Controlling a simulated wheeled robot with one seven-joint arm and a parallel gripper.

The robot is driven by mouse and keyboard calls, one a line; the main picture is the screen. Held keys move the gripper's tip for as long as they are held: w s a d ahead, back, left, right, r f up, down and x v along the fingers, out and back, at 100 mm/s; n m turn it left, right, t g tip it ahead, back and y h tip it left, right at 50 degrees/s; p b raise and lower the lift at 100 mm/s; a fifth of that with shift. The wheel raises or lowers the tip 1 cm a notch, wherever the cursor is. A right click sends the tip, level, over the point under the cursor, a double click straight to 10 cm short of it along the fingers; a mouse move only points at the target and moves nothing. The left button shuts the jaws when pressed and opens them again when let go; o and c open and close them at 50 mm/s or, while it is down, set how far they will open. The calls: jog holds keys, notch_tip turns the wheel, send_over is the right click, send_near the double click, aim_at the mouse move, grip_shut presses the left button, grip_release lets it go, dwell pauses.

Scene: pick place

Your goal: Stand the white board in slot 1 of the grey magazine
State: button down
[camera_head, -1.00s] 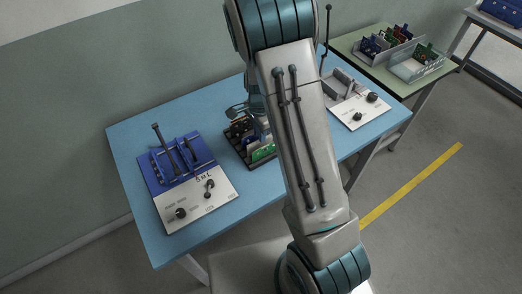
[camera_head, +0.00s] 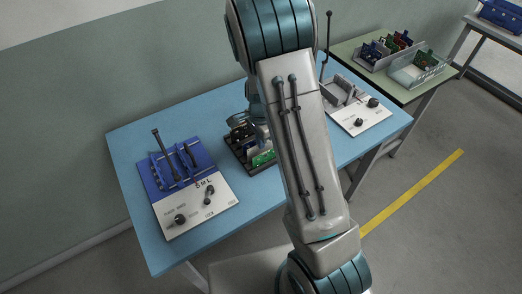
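My arm crosses the middle of the picture and hides part of the blue table (camera_head: 265,205). My gripper (camera_head: 245,135) is behind it, low over a dark rack (camera_head: 248,171); its fingertips are too small and covered to read. The rack holds several upright boards, one of them green (camera_head: 263,158). A pale edge shows among them, but I cannot tell whether it is the white board. A grey holder (camera_head: 362,58) on the green table at the back right carries several upright boards and may be the grey magazine. Its slot numbers are not readable.
A blue fixture (camera_head: 159,186) with a lever and a white knob panel stands on the left. A grey fixture (camera_head: 336,92) with a tall rod and another knob panel (camera_head: 352,124) stands right of my arm.

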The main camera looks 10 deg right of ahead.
jog(key=shift+r+p, duration=2.3)
jog(key=shift+r, duration=0.8)
